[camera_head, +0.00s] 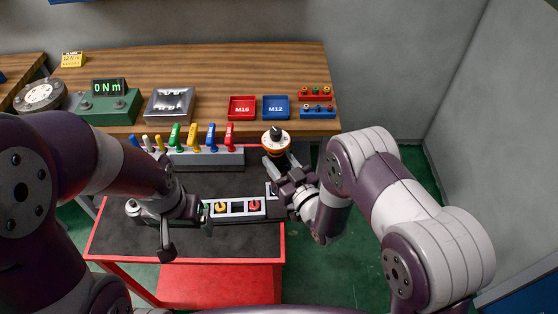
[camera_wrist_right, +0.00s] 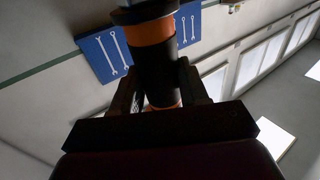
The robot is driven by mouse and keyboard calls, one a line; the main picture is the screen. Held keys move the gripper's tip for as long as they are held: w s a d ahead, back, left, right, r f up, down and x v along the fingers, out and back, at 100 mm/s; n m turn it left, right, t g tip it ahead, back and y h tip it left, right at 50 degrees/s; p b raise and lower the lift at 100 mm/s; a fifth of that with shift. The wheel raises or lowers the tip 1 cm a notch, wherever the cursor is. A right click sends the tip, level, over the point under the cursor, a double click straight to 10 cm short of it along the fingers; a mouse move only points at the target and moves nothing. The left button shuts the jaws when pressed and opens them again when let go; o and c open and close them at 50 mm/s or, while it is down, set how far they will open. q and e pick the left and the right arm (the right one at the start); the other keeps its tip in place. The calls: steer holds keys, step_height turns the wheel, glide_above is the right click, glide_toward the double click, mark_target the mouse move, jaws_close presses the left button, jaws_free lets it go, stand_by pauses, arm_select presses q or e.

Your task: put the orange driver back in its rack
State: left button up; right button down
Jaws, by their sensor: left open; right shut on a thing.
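The orange driver (camera_head: 277,143) has an orange and white round head with a dark top. My right gripper (camera_head: 278,168) is shut on it and holds it up near the right end of the red cart, in front of the wooden bench. In the right wrist view the driver's black and orange body (camera_wrist_right: 155,65) stands between the two fingers. A white rack (camera_head: 236,213) on the cart's black top shows a yellow and a red round piece; its left end is hidden by my left arm. My left gripper (camera_head: 168,245) is over the cart's left part, open and apart from the driver.
A grey block (camera_head: 207,160) with several coloured handles stands at the cart's back. The wooden bench (camera_head: 210,65) behind carries a red tray (camera_head: 242,107), a blue tray (camera_head: 276,107) and a green 0 Nm meter (camera_head: 108,104). The black cart top (camera_head: 190,246) is clear at the front.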

steer(key=shift+f+b, duration=3.5)
steer(key=shift+f, duration=0.15)
stand_by(2.8)
steer(key=shift+c, duration=2.4)
jaws_free()
steer(key=shift+s+f, duration=0.1)
steer(key=shift+f, duration=0.05)
steer(key=b+v, duration=0.2)
steer(key=v, duration=1)
steer(key=shift+s+d, duration=0.2)
